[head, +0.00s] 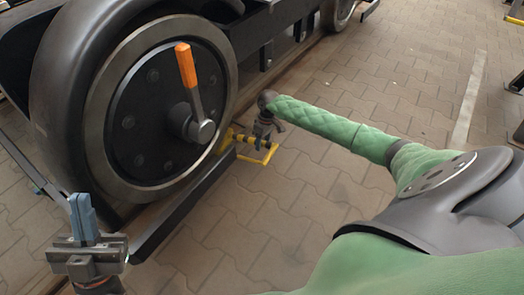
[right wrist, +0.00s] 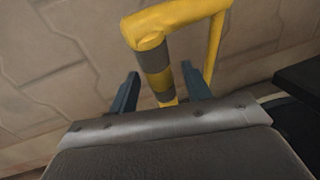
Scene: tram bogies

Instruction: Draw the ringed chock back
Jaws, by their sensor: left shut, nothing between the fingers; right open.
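The chock (head: 268,156) shows as a yellow bar frame low beside the wheel's right side. In the right wrist view its yellow bar (right wrist: 152,52) carries grey bands like rings and bends into a loop at the top. My right gripper (head: 263,137) is at the chock's bar. In the right wrist view its two blue fingers (right wrist: 160,82) are open, one on each side of the banded bar, with gaps visible. The chock's part against the wheel is hidden. My left gripper (head: 82,212) is shut and empty at the lower left, away from the chock.
A large dark wheel (head: 150,150) with an orange-handled lever (head: 187,66) stands at the left. A dark rail-like bar (head: 180,207) runs along its foot. The paved floor (head: 235,235) in front and to the right is clear. Yellow items stand at the far right edge.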

